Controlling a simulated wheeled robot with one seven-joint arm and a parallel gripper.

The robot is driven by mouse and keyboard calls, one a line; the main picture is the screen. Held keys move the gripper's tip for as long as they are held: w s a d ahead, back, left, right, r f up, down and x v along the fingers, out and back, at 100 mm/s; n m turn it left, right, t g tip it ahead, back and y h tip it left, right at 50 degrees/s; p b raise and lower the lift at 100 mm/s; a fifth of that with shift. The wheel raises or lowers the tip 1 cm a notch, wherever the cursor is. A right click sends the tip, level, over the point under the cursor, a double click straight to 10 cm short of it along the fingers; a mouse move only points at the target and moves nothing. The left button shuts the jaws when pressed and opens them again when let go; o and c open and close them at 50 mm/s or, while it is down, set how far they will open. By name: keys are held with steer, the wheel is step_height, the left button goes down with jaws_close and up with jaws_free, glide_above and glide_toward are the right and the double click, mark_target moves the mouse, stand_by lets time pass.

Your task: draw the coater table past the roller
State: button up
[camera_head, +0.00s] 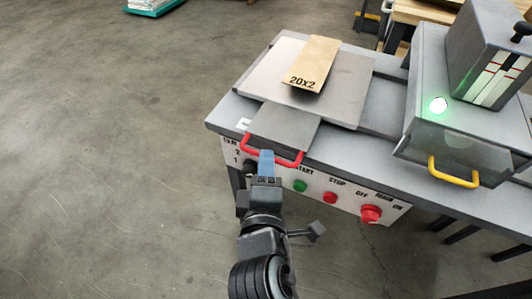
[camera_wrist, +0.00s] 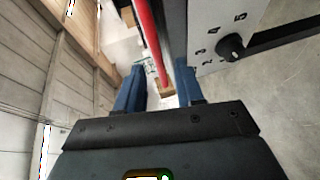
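The coater table (camera_head: 345,88) is a flat grey plate on the left part of the machine bench. A narrower plate (camera_head: 285,125) at its front carries a red handle (camera_head: 286,161). A brown packet (camera_head: 312,63) marked "20x2" lies on the table. My gripper (camera_head: 267,158) is at the red handle, its blue fingers pointing towards the bench. In the wrist view the red handle (camera_wrist: 148,42) runs between the two open fingers, with gaps showing beside it. The roller itself cannot be made out; a housing with a clear guard (camera_head: 455,150) stands at the right.
The guard has a yellow handle (camera_head: 453,172), with a lit green lamp (camera_head: 438,105) above. The bench's front panel has a dark knob, a green start button (camera_head: 300,186), a red stop button (camera_head: 330,197) and a red switch (camera_head: 371,214).

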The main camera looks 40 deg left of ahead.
steer(key=shift+x, duration=1.85)
steer(key=shift+c, duration=0.4)
steer(key=shift+f, duration=0.1)
jaws_close()
